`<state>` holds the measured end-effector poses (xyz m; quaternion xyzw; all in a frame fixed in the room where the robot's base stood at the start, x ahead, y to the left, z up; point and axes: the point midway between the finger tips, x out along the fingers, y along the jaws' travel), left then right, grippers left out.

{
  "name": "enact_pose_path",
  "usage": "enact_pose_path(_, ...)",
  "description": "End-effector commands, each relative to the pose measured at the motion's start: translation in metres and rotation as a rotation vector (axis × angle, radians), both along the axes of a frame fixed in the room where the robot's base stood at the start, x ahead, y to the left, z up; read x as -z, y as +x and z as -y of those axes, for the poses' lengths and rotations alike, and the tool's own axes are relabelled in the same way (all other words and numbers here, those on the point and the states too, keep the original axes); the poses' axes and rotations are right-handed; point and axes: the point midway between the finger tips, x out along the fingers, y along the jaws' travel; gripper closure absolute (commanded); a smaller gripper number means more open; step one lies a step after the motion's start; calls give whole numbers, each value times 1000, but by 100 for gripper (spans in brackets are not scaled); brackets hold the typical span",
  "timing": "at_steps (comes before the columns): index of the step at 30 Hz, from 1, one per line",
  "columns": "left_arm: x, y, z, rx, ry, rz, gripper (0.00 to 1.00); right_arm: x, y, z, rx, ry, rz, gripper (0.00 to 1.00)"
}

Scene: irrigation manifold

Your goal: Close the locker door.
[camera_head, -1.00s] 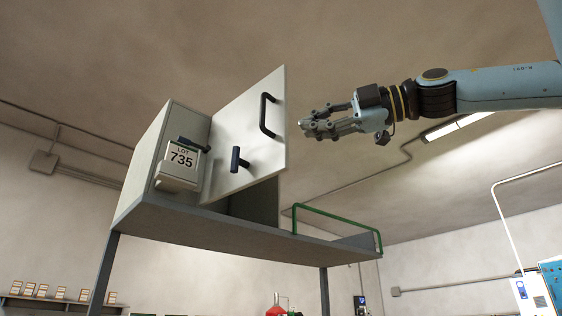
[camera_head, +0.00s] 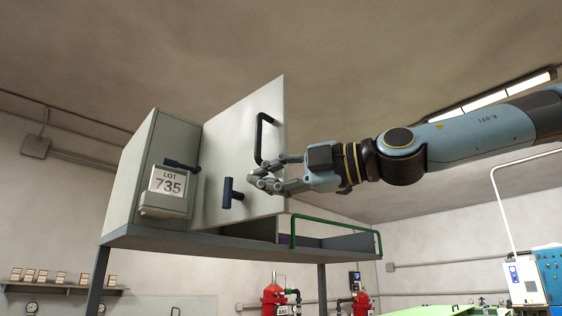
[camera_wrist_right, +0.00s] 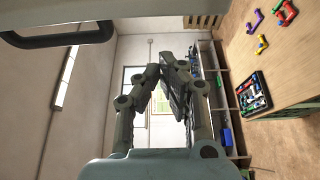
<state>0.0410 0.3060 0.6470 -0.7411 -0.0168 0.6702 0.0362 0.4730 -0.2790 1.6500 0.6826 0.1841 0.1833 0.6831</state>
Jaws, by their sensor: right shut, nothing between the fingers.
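The locker (camera_head: 128,185) is a grey box on a raised shelf, left of centre in the head view. Its pale door (camera_head: 228,140) stands open, swung out to the right. The door carries a black bar handle (camera_head: 260,140) near its free edge and a dark blue T-shaped latch handle (camera_head: 229,193) lower down. My right gripper (camera_head: 258,179) is shut and empty, in front of the door's lower right part, just below the bar handle. I cannot tell whether it touches the door. In the right wrist view the handle (camera_wrist_right: 62,40) crosses the top left, beside the shut fingers (camera_wrist_right: 168,72). My left gripper is not in view.
A grey box labelled LOT 735 (camera_head: 164,192) is at the locker's front left. A green rail (camera_head: 335,221) edges the shelf (camera_head: 185,243) at right. In the wrist view, a table (camera_wrist_right: 281,62) holds coloured pieces and a black tray (camera_wrist_right: 253,97).

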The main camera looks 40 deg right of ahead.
Motion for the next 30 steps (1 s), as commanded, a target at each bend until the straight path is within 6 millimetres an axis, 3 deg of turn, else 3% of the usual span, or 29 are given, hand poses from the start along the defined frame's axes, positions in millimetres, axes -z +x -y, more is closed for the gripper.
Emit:
enact_pose_path(1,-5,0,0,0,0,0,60,-3,2,1,-1,4,2,100)
enact_pose_path(5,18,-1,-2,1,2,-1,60,4,5,21,1,5,5,100)
enact_pose_path(10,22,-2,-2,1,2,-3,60,1,8,35,0,3,4,100)
enact_pose_path(23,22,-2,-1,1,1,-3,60,0,8,39,0,1,0,100)
enact_pose_path(30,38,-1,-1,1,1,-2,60,0,5,55,-9,5,6,100)
